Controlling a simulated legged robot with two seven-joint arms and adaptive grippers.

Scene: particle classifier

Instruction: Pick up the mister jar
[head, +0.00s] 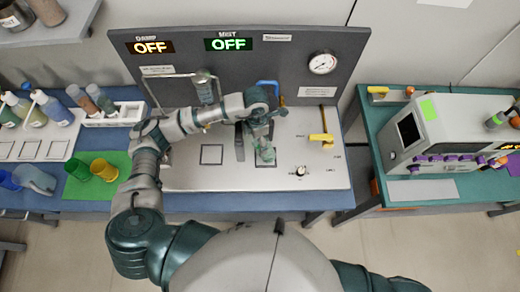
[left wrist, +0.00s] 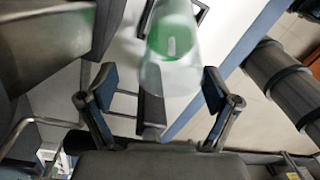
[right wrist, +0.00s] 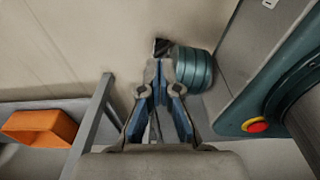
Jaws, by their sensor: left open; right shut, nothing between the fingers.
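The mister jar (head: 266,154) is a clear jar with green on it, standing on the right part of the station's light deck. In the left wrist view the jar (left wrist: 172,65) is just beyond the fingertips, roughly between their lines. My left gripper (left wrist: 158,85) is open, with nothing between its fingers. In the head view it reaches the jar from behind, and part of the jar is hard to separate from it. My right gripper (right wrist: 164,85) is shut and empty, away from the jar; it is out of the head view.
A dark upright panel (head: 285,85) with "OFF" displays and a gauge (head: 322,62) stands behind the deck. A yellow valve handle (head: 321,138) and a knob (head: 300,171) are right of the jar. Green and yellow cups (head: 103,169) stand left. An orange bin (right wrist: 40,127) shows in the right wrist view.

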